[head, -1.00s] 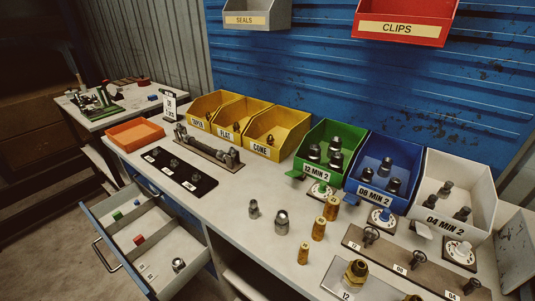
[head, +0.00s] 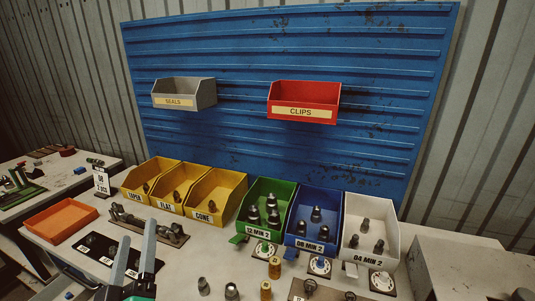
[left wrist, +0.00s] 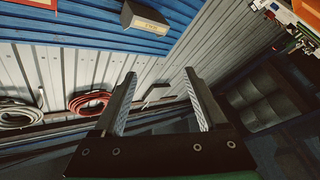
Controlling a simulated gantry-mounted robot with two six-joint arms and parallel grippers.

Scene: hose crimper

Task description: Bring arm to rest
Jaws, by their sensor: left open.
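My right gripper does not show in either view.
The orange tray (head: 60,221) lies left of the yellow bins (head: 218,184). Green (head: 253,187), blue (head: 301,193) and white (head: 349,201) bins hold fittings. A red clips bin (head: 304,90) and grey seals bin (head: 195,90) hang above. Coiled hoses (left wrist: 92,101) hang on the wall.

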